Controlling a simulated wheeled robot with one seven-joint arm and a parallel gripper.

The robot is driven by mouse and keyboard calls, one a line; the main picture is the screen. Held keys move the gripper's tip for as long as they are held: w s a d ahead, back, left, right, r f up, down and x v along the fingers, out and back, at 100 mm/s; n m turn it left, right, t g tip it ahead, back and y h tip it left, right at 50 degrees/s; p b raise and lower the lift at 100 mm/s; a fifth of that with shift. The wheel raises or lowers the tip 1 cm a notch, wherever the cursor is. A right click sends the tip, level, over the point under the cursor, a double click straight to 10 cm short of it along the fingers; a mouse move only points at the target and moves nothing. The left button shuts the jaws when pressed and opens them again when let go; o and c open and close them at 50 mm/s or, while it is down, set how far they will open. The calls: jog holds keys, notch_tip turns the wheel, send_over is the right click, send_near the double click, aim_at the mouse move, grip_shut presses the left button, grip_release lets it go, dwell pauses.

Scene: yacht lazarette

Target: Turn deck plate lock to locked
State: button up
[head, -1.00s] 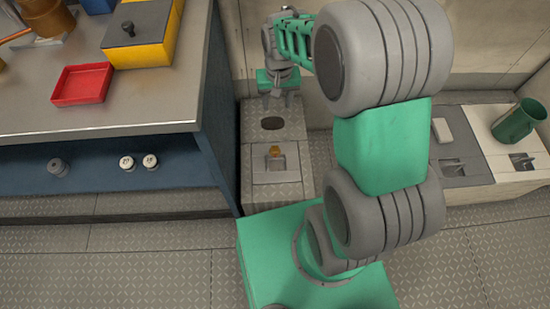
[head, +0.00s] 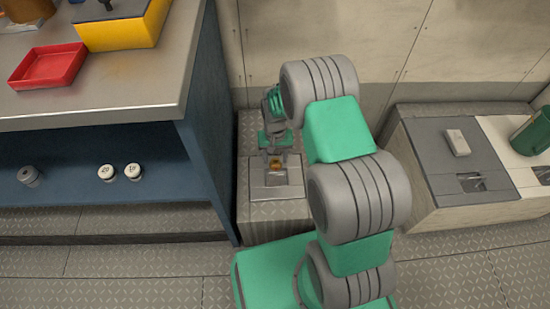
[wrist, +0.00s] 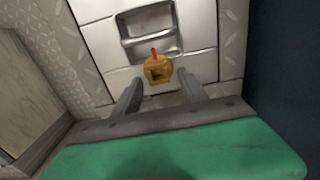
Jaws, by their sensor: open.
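The deck plate lock (wrist: 158,69) is a small brass knob with a square recess and a red mark pointing up in the wrist view. It sits on a metal deck plate (wrist: 99,45), just below a recessed handle (wrist: 145,32). In the head view the lock (head: 275,164) shows small on the plate, close to my gripper (head: 276,153). In the wrist view my gripper (wrist: 160,92) is open, with its two fingers to either side and slightly below the lock. Nothing is between the fingertips, and I cannot tell whether either finger touches the lock.
A blue bench (head: 207,110) with a metal top stands close at left, holding a red tray (head: 48,65) and a yellow box (head: 125,27). A low locker (head: 440,160) stands at right with a green mug (head: 533,132). Tread-plate floor is clear in front.

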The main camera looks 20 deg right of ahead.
jog(key=shift+c, duration=0.4)
grip_shut()
jog(key=shift+m, duration=0.3)
jog(key=m+p, duration=0.1)
jog(key=m, duration=0.2)
jog(key=shift+s+d+r+m+p, duration=0.1)
jog(key=shift+d+m+p, duration=0.1)
jog(key=shift+m+p, duration=0.15)
jog(key=m, duration=0.2)
jog(key=m+p, duration=0.1)
jog(key=m, duration=0.1)
jog(key=shift+s+d+m, duration=0.15)
jog(key=shift+m, duration=0.1)
jog(key=m+p, duration=0.1)
jog(key=m, duration=0.3)
jog(key=shift+s+d, duration=0.1)
jog(key=shift+s, duration=0.1)
jog(key=m+p, duration=0.1)
jog(key=m, duration=0.4)
jog(key=shift+s, duration=0.2)
